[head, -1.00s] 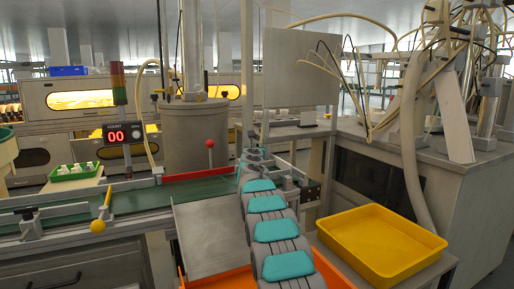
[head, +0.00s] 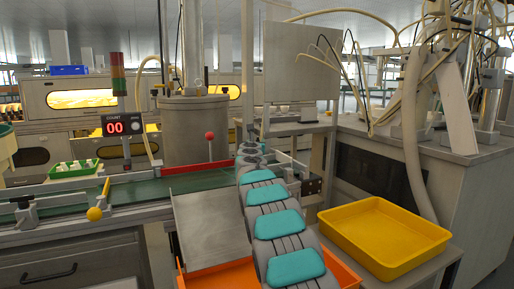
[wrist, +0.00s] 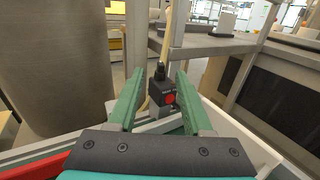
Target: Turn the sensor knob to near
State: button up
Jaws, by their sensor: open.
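A small black sensor box (wrist: 160,92) stands upright ahead of my gripper in the wrist view, with a dark cap on top. A round red knob (wrist: 169,98) is on its face, with small pale lettering too small to read. My gripper (wrist: 159,74) is open, its two green fingers to the left and right of the box in the picture. Nothing is held between them, and I see no contact with the knob. In the head view my arm hides the fingers, and I cannot make out the sensor there.
A grey metal cylinder (head: 194,130) stands left of the gripper. A red rail (head: 198,166) runs along the green conveyor (head: 150,188). A counter (head: 124,127) reads 00. A yellow tray (head: 440,243) lies at right, and an orange bin (head: 220,277) is below my arm.

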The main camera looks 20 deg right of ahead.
jog(key=shift+s+a+f+b, duration=0.2)
jog(key=shift+s+f+b, duration=0.1)
jog(key=shift+s, duration=0.2)
jog(key=shift+s+a+r+b, duration=0.25)
jog(key=shift+s+a+b, duration=0.15)
jog(key=shift+s, duration=0.3)
jog(key=shift+s+a+f+b, duration=0.1)
jog(key=shift+s+a+b, duration=0.2)
jog(key=shift+s, duration=0.25)
